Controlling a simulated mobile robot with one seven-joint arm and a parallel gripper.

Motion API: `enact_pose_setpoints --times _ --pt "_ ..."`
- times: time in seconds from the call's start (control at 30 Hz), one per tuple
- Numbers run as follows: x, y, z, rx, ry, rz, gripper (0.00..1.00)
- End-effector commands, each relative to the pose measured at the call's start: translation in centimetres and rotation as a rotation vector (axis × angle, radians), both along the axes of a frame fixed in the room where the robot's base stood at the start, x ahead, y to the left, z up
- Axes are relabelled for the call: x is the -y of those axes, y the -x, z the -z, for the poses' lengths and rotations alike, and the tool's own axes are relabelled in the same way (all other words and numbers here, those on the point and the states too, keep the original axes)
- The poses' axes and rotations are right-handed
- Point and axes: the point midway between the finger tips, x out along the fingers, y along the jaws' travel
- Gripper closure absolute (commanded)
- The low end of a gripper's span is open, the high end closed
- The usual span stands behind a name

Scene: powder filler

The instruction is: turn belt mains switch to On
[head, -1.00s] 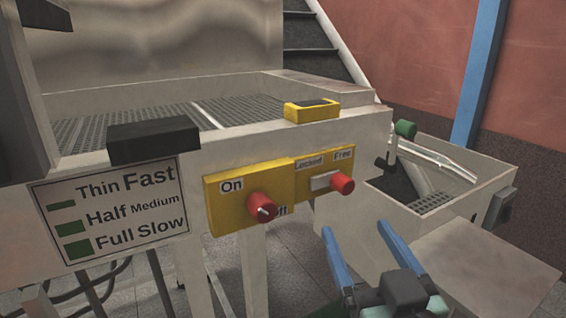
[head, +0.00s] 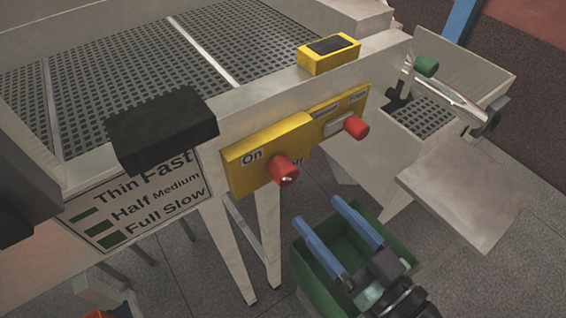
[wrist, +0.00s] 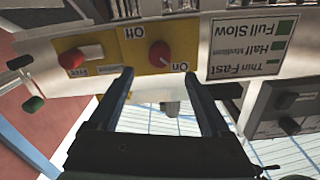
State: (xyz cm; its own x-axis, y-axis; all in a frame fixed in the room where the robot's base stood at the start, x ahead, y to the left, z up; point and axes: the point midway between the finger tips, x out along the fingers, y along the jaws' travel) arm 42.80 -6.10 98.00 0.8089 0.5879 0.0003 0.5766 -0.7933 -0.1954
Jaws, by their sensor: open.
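The On/Off switch is a red round knob (head: 284,170) on a yellow plate (head: 243,172) on the machine's front. The On label is at its upper left, and the Off label is partly hidden behind the knob. In the wrist view the plate appears upside down, with the red knob (wrist: 160,53) between the Off and On labels. My gripper (head: 317,211) has blue fingers, spread apart and empty. It is below and in front of the knob, not touching it. In the wrist view the gripper (wrist: 158,73) points toward the plate, with the knob between the fingertip lines.
A second red knob (head: 356,127) with Locked/Free labels sits to the right. A black block (head: 162,130) juts out at the left, above a speed sign (head: 135,205). A green bin (head: 308,278) stands below my gripper. A side tray (head: 470,205) sticks out at the right.

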Motion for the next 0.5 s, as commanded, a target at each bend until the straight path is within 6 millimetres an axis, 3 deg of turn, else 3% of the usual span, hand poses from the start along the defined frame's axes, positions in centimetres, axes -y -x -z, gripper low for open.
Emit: enact_pose_setpoints --times 0.3,0.5 --pt "-4.0 -5.4 -0.3 0.0 -0.001 -0.004 0.19" --pt "-5.5 -7.6 -0.2 0.0 0.0 -0.001 0.19"
